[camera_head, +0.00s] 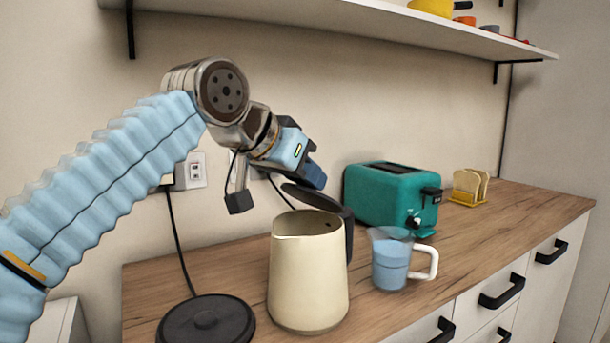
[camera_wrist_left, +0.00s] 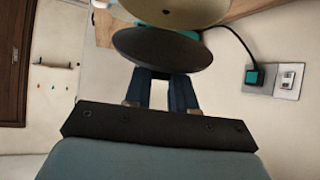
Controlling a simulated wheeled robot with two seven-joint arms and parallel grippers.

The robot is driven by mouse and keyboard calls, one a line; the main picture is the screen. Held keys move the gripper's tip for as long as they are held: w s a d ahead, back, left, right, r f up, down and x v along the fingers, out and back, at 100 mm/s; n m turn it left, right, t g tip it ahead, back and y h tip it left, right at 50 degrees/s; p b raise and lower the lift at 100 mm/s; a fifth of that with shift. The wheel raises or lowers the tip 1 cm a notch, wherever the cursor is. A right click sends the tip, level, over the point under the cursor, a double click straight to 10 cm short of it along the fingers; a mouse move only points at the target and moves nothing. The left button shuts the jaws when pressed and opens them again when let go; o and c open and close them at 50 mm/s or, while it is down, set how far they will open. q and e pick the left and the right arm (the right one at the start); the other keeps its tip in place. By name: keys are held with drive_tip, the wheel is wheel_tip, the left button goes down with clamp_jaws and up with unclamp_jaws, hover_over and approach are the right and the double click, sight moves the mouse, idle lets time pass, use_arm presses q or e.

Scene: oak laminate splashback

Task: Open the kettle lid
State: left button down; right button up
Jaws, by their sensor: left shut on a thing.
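The cream kettle (camera_head: 308,280) stands upright on the wooden counter, with its dark handle (camera_head: 348,230) on the right. Its dark round lid (camera_head: 308,196) is raised and tilted above the open top, its right side near the handle. My left gripper (camera_head: 314,178) is just above and behind the lid. In the left wrist view, its blue fingers (camera_wrist_left: 166,88) are shut at the edge of the lid (camera_wrist_left: 160,50), and part of the kettle (camera_wrist_left: 175,12) shows beyond. The exact contact is hidden. My right gripper is not in view.
A black kettle base (camera_head: 206,322) sits front left of the kettle. A measuring cup with blue contents (camera_head: 390,268) and a teal toaster (camera_head: 390,197) stand to the right. A toast rack (camera_head: 468,187) is farther back. A white shelf (camera_head: 340,18) hangs above.

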use_arm(q)
drive_tip(key=c, duration=0.9)
unclamp_jaws()
drive_tip(key=v, duration=1.3)
drive_tip(key=shift+s+a+r, duration=0.2)
drive_tip(key=shift+s+a, duration=0.05)
